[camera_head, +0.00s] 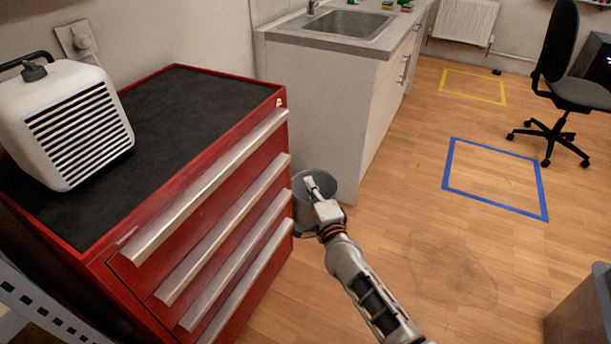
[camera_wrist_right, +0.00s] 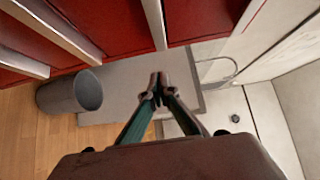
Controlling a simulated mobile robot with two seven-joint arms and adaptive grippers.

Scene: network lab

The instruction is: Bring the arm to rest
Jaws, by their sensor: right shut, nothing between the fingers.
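My right arm reaches in from the bottom of the head view, and its gripper (camera_head: 312,186) is in front of the grey bin, beside the red drawer cabinet. In the right wrist view the fingers of the right gripper (camera_wrist_right: 158,84) meet at the tips, shut with nothing between them. My left gripper is not in either view.
The red drawer cabinet (camera_head: 281,143) bears a white slatted heater (camera_head: 75,120) on its black top. A grey bin (camera_head: 317,187) stands on the floor between the cabinet and the sink counter (camera_head: 310,95).

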